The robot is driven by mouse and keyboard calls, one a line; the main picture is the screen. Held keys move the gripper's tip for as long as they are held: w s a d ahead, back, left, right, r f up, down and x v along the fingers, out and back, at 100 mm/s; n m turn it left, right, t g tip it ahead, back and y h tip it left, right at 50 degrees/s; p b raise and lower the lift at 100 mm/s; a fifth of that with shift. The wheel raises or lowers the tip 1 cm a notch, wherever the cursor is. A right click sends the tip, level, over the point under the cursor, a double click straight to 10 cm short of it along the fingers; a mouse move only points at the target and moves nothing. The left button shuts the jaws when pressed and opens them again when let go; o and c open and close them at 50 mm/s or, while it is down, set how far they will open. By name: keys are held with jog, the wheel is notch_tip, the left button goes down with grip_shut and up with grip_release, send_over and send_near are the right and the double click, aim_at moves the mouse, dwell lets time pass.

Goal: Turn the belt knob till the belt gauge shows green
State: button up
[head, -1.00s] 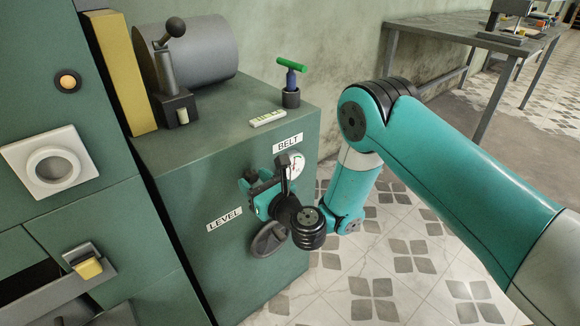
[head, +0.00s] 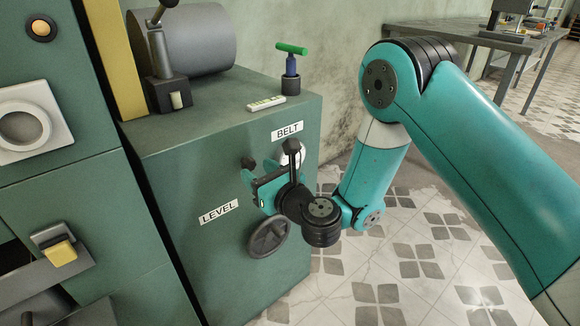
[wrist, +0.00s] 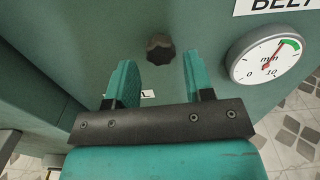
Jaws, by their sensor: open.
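The belt knob is a dark, lobed knob (wrist: 160,48) on the green cabinet front; it also shows in the head view (head: 248,162). My gripper (wrist: 157,65) is open and empty, its two teal fingers pointing at the cabinet. In the wrist view the knob lies beyond the fingertips, in line with the gap between them, and no contact shows. The belt gauge (wrist: 262,66) is a white dial right of the knob, with a green arc at its upper right. Its red needle points up and right, close to the left end of the green. In the head view my gripper (head: 259,174) partly hides the gauge (head: 292,155).
A dark handwheel (head: 268,238) sits below my gripper, near the LEVEL label (head: 218,212). The BELT label (head: 288,130) is above the gauge. A green-handled tool (head: 291,60) stands in a cup on the cabinet top. Open tiled floor lies to the right.

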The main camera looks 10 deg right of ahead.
jog(key=shift+b+v, duration=1.2)
jog(key=shift+b, duration=0.95)
jog(key=shift+s+d+b, duration=0.35)
jog(key=shift+s+b, duration=0.15)
jog(key=shift+b, duration=0.05)
